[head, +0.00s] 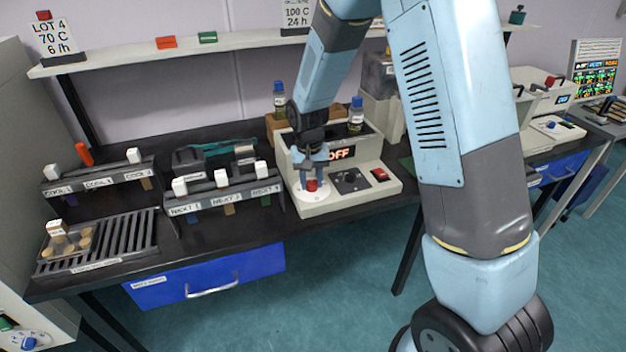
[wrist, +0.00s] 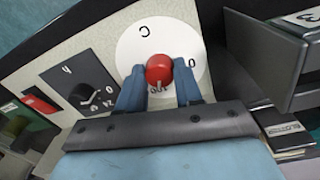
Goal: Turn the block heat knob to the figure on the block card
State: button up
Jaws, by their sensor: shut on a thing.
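A red knob (head: 311,185) sits on a white round dial (head: 301,197) at the front of a cream block unit (head: 345,203). The unit's display (head: 341,152) reads OFF. My gripper (head: 313,174) points down at the knob, its two blue fingers shut on it. The wrist view also shows the red knob (wrist: 159,69) between the fingertips and the white dial (wrist: 138,41) with partly hidden marks. A card (head: 297,14) on the shelf reads 100 C, 24 h; another (head: 51,38) reads LOT 4, 70 C, 6 /h. I cannot tell which is the block card.
A black dial (head: 350,180) and a red switch (head: 380,175) sit right of the knob. Blue-capped bottles (head: 356,115) stand behind. A NEXT rack (head: 225,197) stands close on the left, with a slotted tray (head: 100,243) further left.

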aim_at(309, 183)
jog(key=shift+w, duration=0.1)
dwell(0.3)
jog(key=o, duration=1)
jog(key=shift+o, duration=0.2)
notch_tip(309, 183, up, 14)
jog(key=shift+a+f, duration=0.15)
jog(key=shift+a, duration=0.15)
jog(key=s+d+r+t, duration=0.3)
jog(key=s+d+r, duration=0.8)
jog(key=d+r, duration=0.2)
jog(key=s+d+r+t, duration=0.1)
jog(key=s+d, duration=0.2)
jog(key=s, duration=0.4)
jog(key=s+d+r+m+t, duration=0.1)
jog(key=s+d, duration=0.3)
jog(key=s, duration=0.4)
jog(key=shift+r+t, duration=0.3)
jog(key=shift+r, duration=0.35)
